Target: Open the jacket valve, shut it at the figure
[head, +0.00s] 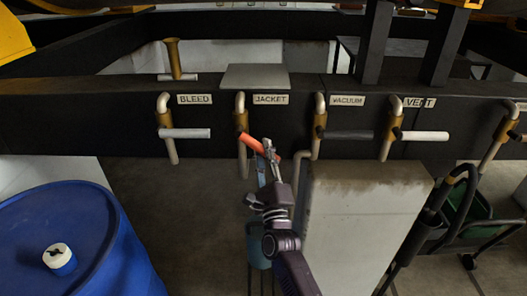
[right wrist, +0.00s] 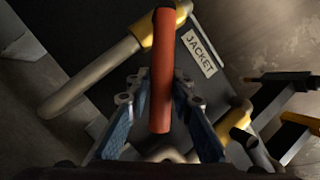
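The jacket valve has a brass body and pale pipe (head: 241,112) below the JACKET label (head: 270,99). Its orange-red lever handle (head: 252,144) slopes down to the right in the head view. In the right wrist view the handle (right wrist: 162,75) stands lengthwise between my fingers. My right gripper (head: 271,158) is at the handle's free end. Its fingertips (right wrist: 162,88) close in on both sides and appear to touch it. No gauge or figure is readable. My left gripper is not in view.
Bleed (head: 186,133), vacuum (head: 347,135) and vent (head: 424,136) levers line the dark beam (head: 90,112). A concrete block (head: 362,215) stands just right of my arm. A blue drum (head: 75,235) is at left. A blue-grey container (head: 257,246) is partly hidden behind my arm.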

